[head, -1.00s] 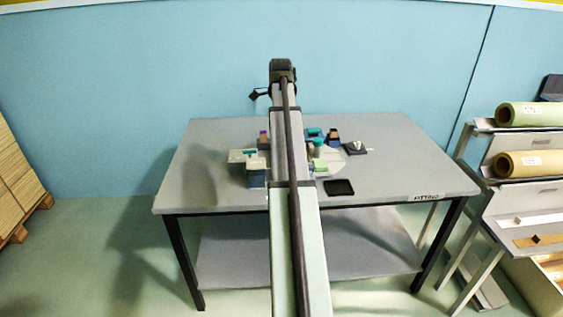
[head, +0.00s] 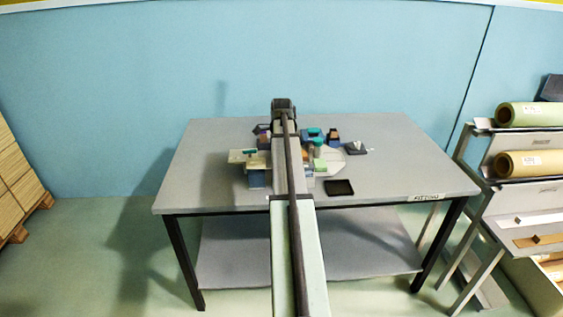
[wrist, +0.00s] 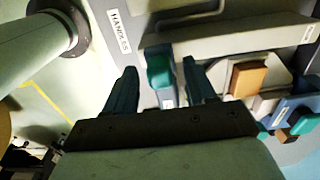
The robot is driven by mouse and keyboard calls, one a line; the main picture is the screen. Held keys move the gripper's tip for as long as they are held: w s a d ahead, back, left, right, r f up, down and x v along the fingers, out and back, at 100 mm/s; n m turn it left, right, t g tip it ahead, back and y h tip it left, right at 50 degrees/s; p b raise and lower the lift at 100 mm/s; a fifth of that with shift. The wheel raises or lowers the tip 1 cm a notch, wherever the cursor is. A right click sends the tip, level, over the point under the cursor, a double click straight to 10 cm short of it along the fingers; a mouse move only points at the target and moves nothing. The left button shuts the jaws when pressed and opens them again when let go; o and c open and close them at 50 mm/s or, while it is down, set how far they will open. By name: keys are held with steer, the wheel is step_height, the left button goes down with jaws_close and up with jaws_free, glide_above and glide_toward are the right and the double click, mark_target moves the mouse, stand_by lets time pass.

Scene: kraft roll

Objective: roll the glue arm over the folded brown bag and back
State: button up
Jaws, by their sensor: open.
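In the wrist view, my gripper (wrist: 159,68) has its two dark fingers spread apart. A teal grip (wrist: 160,72) on a pale grey-blue block shows between the fingertips; I cannot tell whether either finger touches it or whether it belongs to the glue arm. A brown piece (wrist: 248,79) lies on a pale plate to the right, perhaps the folded bag. In the head view, my arm covers the middle of the table-top machine (head: 330,160), so the glue arm and bag cannot be made out there.
The grey table (head: 400,165) holds a black tray (head: 339,188) in front and a small dark item (head: 356,148) at right. A rack with paper rolls (head: 530,163) stands right of the table. The table's left side is clear. A strip labelled HANDLES (wrist: 119,31) shows in the wrist view.

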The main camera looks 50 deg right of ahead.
steer(key=shift+f, duration=0.35)
jaws_close()
stand_by(0.4)
